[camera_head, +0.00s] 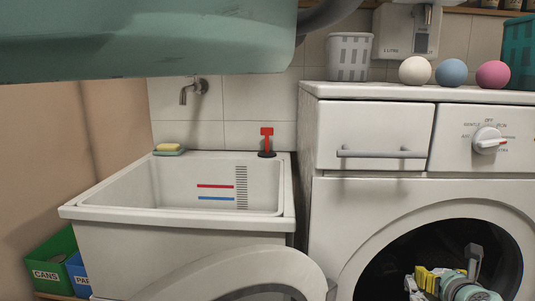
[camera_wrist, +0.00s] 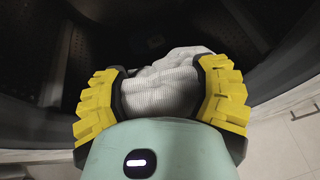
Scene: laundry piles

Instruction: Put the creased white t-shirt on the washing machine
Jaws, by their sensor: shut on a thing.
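The white washing machine (camera_head: 370,134) stands at the right in the head view, with a drawer, a dial and its round door open. My gripper (camera_head: 441,279) is at the dark drum opening, low at the right. In the wrist view, my gripper (camera_wrist: 160,88) is shut on a bunched white ribbed cloth (camera_wrist: 165,82), which appears to be the creased white t-shirt. The cloth sits between the yellow finger pads, with the dark drum around and beyond it.
On the machine's top stand a grey basket (camera_head: 349,57), white (camera_head: 415,70), blue (camera_head: 451,73) and pink (camera_head: 493,74) balls, and a teal basket (camera_head: 519,52). The front top is clear. A sink (camera_head: 180,214) is left; the open door (camera_head: 262,262) juts out before it.

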